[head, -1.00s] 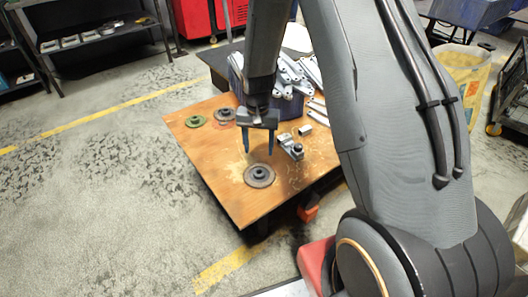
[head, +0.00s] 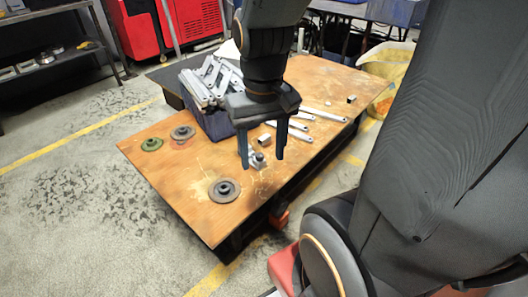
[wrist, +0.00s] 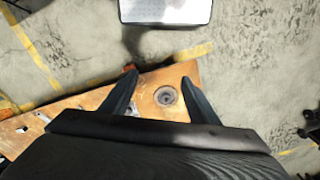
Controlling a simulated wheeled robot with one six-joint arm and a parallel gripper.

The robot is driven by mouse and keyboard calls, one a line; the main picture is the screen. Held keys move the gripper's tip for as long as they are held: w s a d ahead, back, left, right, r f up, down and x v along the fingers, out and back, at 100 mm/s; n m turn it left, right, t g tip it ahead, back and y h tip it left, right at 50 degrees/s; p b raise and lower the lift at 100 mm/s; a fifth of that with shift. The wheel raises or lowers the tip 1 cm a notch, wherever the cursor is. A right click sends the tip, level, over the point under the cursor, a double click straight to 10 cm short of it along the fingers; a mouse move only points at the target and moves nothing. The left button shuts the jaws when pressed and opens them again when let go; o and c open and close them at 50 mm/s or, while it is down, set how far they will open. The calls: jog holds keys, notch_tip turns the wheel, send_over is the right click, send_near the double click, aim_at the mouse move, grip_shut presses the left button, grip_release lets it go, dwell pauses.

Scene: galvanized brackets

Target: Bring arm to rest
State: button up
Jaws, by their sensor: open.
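My gripper (head: 263,158) hangs open and empty above the wooden table (head: 205,220) in the head view, with its fingers pointing down. Its two fingers also show apart in the wrist view (wrist: 165,90). A small metal bracket block (head: 258,160) shows behind and between the fingers in the head view. A round dark flanged disc (head: 224,190) lies on the table to the left of the gripper. The same kind of disc shows between the fingers in the wrist view (wrist: 166,96).
A dark bin (head: 215,122) heaped with galvanized brackets (head: 207,80) stands behind the gripper. A green disc (head: 152,144) and another dark disc (head: 182,132) lie at the table's left. Loose bars (head: 325,114) lie right of the bin. Floor at left is open.

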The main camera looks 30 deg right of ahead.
jog(key=shift+s, duration=0.35)
jog(key=shift+r, duration=0.15)
jog(key=a+r+n+p, duration=0.1)
jog(key=a+r+p, duration=0.2)
jog(key=p, duration=0.5)
jog(key=shift+s+a+r+n+p, duration=0.3)
jog(key=shift+s+a+r+p, duration=0.1)
jog(key=shift+r, duration=0.5)
